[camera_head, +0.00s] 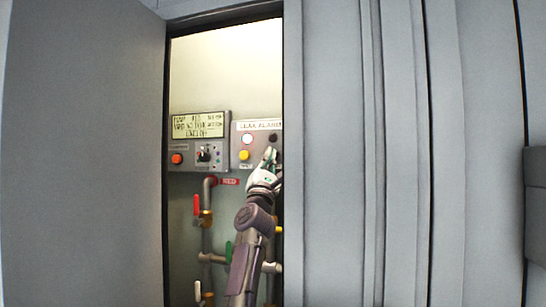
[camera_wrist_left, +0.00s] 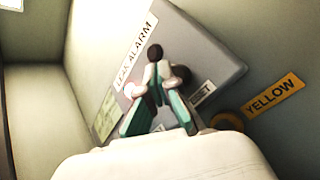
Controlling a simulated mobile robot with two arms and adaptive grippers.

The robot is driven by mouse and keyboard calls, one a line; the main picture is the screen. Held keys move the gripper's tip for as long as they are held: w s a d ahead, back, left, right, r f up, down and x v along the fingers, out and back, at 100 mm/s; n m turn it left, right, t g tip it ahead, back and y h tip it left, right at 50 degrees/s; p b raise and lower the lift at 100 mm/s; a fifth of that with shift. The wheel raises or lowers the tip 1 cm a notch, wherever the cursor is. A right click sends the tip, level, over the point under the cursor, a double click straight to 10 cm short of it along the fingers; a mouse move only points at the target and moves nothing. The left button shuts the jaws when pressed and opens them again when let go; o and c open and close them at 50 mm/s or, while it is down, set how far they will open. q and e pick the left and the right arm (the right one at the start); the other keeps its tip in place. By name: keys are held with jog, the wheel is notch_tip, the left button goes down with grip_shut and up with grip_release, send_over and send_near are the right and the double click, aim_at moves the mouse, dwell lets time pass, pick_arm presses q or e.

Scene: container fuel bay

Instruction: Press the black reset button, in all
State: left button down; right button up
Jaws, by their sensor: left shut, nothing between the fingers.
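The leak alarm panel (camera_head: 238,127) is a grey box on the back wall of the open bay. It carries a white lamp (camera_head: 247,139), a dark round part (camera_head: 273,138) and a yellow button (camera_head: 244,155). My left gripper (camera_head: 270,153) is shut and empty, in front of the panel's right half. In the left wrist view its fingers (camera_wrist_left: 160,75) overlap the panel, with the dark round part (camera_wrist_left: 155,52) just beyond the tips. A RESET label (camera_wrist_left: 202,95) lies beside the fingers.
A control box (camera_head: 200,163) with a display and a red button stands left of the panel. A grey door (camera_head: 85,150) and the ribbed wall (camera_head: 340,150) flank the narrow opening. A YELLOW label (camera_wrist_left: 273,95) is beside the panel.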

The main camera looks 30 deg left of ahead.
pick_arm(q)
jog(key=shift+w+b, duration=0.2)
jog(key=shift+b, duration=0.25)
dwell(0.3)
dwell(0.3)
jog(key=s+p, duration=0.1)
jog(key=p, duration=0.2)
jog(key=shift+s+d+f+p, duration=0.1)
jog(key=shift+s+d+p, duration=0.2)
jog(key=shift+s+d, duration=0.05)
